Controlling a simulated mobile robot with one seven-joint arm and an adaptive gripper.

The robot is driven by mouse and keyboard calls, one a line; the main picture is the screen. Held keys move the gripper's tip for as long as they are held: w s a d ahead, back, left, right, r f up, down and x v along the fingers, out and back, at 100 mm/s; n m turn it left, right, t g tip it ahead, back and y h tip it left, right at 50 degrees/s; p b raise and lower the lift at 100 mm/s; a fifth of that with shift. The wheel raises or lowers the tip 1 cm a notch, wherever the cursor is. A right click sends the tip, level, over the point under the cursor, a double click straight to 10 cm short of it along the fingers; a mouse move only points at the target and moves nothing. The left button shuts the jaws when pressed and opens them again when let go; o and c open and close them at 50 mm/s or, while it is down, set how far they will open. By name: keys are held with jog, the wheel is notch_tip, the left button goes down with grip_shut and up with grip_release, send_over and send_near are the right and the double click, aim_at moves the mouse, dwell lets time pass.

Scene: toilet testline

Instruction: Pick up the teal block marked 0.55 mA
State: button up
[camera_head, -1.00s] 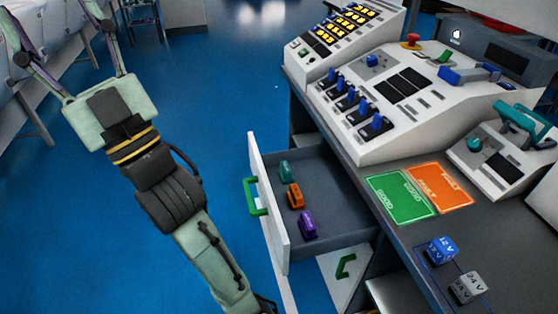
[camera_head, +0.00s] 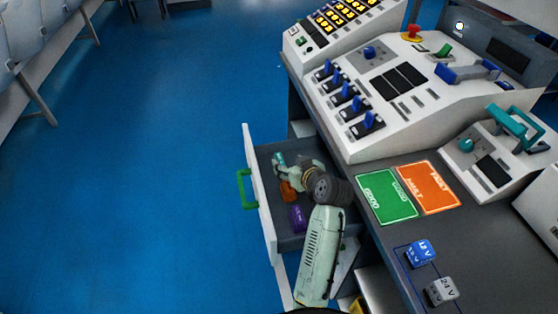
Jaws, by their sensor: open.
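The teal block (camera_head: 279,159) lies at the far end of the open drawer (camera_head: 286,241). It is partly hidden by my gripper, and its marking is too small to read. My gripper (camera_head: 281,169) is open, reaching down into the drawer right at the teal block. I cannot tell whether its fingers are around the block or only above it. An orange block (camera_head: 288,191) lies in the drawer just nearer than the teal one, partly covered by the gripper. A purple block (camera_head: 298,218) lies nearer still.
The drawer's white front with a green handle (camera_head: 243,189) stands to the left. The desk holds a green card (camera_head: 388,197), an orange card (camera_head: 428,187), a blue block (camera_head: 420,253) and a grey block (camera_head: 441,291). The sloped control console (camera_head: 400,105) rises behind.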

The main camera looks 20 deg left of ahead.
aim_at(281, 160)
jog(key=p+x, duration=0.2)
jog(key=x, duration=0.4)
jog(key=shift+s+a, duration=0.15)
jog(key=shift+s, duration=0.05)
jog(key=shift+w+a+f, duration=0.2)
jog(key=shift+w+f, duration=0.1)
jog(key=shift+c, duration=0.4)
grip_shut()
